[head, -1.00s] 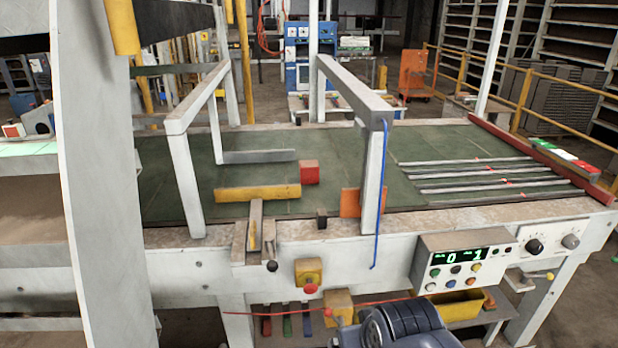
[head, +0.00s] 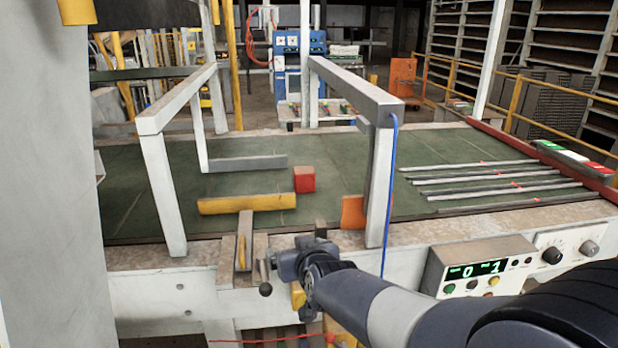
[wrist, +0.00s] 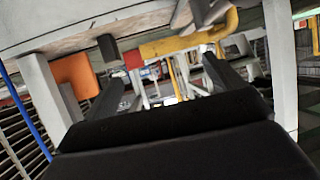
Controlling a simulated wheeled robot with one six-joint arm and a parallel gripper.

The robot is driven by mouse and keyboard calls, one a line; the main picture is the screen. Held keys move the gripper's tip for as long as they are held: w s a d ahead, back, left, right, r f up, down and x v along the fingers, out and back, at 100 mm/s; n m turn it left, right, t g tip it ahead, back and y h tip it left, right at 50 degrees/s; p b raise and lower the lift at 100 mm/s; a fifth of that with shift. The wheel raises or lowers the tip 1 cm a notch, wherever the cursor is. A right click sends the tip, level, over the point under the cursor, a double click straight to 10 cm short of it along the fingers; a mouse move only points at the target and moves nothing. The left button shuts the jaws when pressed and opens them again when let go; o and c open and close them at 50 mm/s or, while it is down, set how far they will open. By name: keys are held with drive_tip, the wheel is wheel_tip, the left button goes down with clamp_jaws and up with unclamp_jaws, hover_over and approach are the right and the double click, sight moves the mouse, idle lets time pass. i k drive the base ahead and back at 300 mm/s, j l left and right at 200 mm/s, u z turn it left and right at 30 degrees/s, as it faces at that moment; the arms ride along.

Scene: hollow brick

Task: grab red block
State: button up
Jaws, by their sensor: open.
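The red block (head: 304,179) is a small cube standing on the green conveyor bed (head: 330,160), just right of the far end of a yellow bar (head: 247,203). My gripper (head: 296,258) is at the near edge of the table, below and in front of the block, well apart from it. Its fingertips are hard to make out in the head view. In the wrist view my gripper (wrist: 166,66) has its two dark fingers spread with nothing between them. The red block (wrist: 133,61) shows small there, near the left finger's tip.
A white frame post (head: 379,190) with a blue cable and an orange plate (head: 353,212) stand right of the block. A dark stub (head: 320,229) sits on the near rail. A control panel (head: 470,268) is at the front right. The bed behind the block is clear.

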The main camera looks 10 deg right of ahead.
sight(303, 176)
drive_tip(key=i+j+z, duration=0.2)
drive_tip(key=i, duration=0.3)
drive_tip(key=i+j+z, duration=0.15)
drive_tip(key=i, duration=0.35)
